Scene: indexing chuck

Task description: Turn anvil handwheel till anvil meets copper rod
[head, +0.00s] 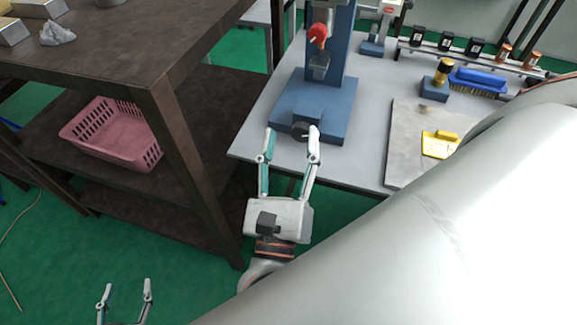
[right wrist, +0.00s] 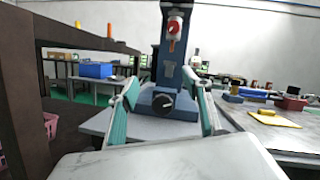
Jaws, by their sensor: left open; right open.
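A blue bench machine (head: 311,104) stands on the grey table, with an upright column. A dark round handwheel (head: 299,131) sits low on its front; it also shows in the right wrist view (right wrist: 162,103). My right gripper (head: 290,133) is open in front of the machine, its fingers spread to either side of the handwheel in the wrist view, with no clear contact. A red knob (head: 318,31) and a grey block (head: 319,66) are on the column. I cannot make out the anvil or copper rod for certain. My left gripper (head: 127,286) is open and empty at the bottom left.
A dark shelf unit (head: 165,80) with a pink basket (head: 115,132) stands left of the table. Right of the machine are a flat grey plate (head: 408,145), a yellow item (head: 439,145) and a blue brush (head: 478,80). My pale arm covers the lower right.

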